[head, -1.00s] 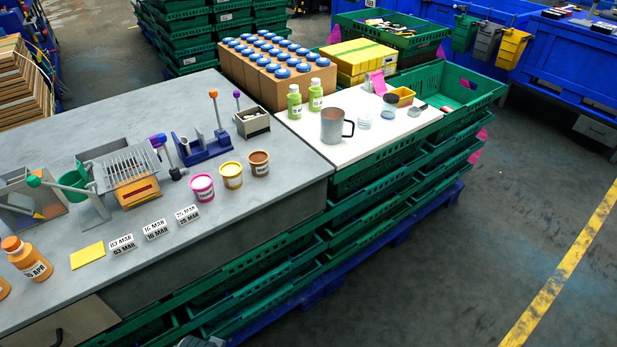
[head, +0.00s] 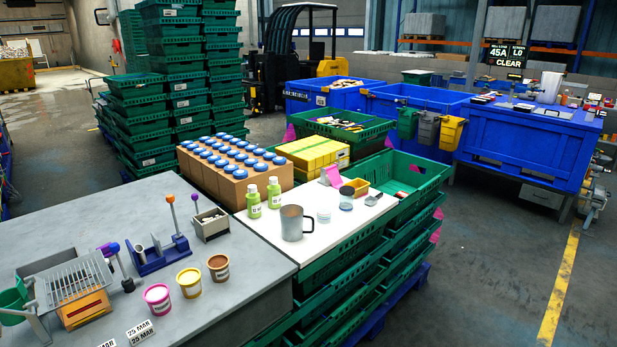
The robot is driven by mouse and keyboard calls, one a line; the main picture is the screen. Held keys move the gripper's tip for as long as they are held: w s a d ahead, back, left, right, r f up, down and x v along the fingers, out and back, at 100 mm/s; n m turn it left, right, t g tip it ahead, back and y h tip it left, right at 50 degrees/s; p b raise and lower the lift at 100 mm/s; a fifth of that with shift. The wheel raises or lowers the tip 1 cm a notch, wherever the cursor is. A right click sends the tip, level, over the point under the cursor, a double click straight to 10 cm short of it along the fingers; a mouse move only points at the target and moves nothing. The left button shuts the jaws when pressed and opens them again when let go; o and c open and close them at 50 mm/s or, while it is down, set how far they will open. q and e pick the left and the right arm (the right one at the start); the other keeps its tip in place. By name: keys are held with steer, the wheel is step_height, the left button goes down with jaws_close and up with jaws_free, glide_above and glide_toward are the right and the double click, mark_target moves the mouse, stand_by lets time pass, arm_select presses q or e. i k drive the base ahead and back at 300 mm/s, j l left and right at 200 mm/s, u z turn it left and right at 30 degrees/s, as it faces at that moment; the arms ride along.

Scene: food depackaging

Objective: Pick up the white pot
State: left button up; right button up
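A tall white pot-like container (head: 549,87) stands far off at the upper right, on top of a large blue bin (head: 522,150). It is small in the picture, so its details are unclear. Nearer pots on the grey counter are pink (head: 157,299), yellow (head: 190,283) and brown (head: 218,267). A grey metal mug (head: 292,223) stands on the white board beyond them. Neither of my grippers is in view.
Stacked green crates (head: 345,270) carry the white board (head: 262,226) beside the grey counter (head: 195,335). Small yellow and grey bins (head: 428,129) hang on a blue bin. Open floor with a yellow line (head: 556,290) lies at the right.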

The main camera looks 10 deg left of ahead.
mark_target(139, 248)
steer(key=k+j+u, duration=0.1)
steer(key=u, duration=1.05)
steer(key=i+l+z, duration=0.25)
steer(key=z, duration=0.15)
steer(key=i+z, duration=0.45)
